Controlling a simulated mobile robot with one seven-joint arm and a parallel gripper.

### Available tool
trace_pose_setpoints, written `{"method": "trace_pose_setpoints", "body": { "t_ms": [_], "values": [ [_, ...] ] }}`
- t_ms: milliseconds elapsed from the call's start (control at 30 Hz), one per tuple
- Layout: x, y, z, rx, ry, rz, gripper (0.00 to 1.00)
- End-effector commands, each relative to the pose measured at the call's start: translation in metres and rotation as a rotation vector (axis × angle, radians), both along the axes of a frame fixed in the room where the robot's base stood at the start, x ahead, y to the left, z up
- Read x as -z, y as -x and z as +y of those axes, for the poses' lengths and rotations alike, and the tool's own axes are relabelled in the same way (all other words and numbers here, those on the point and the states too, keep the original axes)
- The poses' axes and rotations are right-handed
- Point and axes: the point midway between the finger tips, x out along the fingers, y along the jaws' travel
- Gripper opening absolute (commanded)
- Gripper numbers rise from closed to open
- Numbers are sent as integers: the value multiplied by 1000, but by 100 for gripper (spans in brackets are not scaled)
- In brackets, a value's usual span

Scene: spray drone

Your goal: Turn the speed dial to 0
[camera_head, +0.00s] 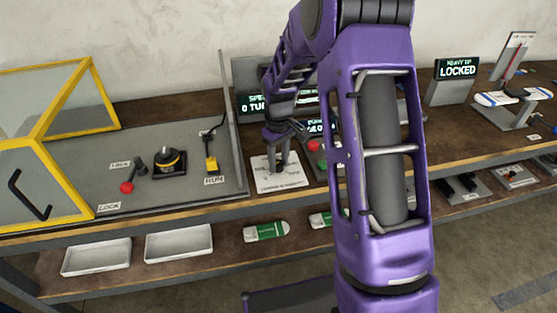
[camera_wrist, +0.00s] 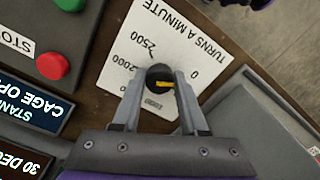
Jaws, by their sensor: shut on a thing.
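The speed dial is a black round knob (camera_wrist: 158,73) with a yellow mark. It stands on a white plate (camera_wrist: 125,62) printed "TURNS A MINUTE" with figures including 0, 2000 and 2500, upside down in the wrist view. My gripper (camera_wrist: 160,86) is shut on the knob, one finger on each side.
A display (camera_head: 252,104) behind the dial reads "0 TU", the rest covered by my arm. Green and red buttons (camera_wrist: 51,66) sit beside the plate. A yellow-framed cage (camera_head: 92,92) and levers stand left. A "LOCKED" display (camera_head: 457,70) stands right.

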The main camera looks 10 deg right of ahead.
Motion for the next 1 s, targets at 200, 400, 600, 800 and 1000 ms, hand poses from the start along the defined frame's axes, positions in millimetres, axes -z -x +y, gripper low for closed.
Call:
{"method": "trace_pose_setpoints", "body": {
  "t_ms": [200,400,600,800,1000],
  "values": [
    [-1,-1,-1,-93,0,-2,0],
    [-1,-1,-1,-133,0,-2,0],
    [-1,-1,-1,-144,1,-3,0],
    [-1,-1,-1,-144,1,-3,0],
    [-1,-1,-1,-143,0,-1,70]
  ]
}}
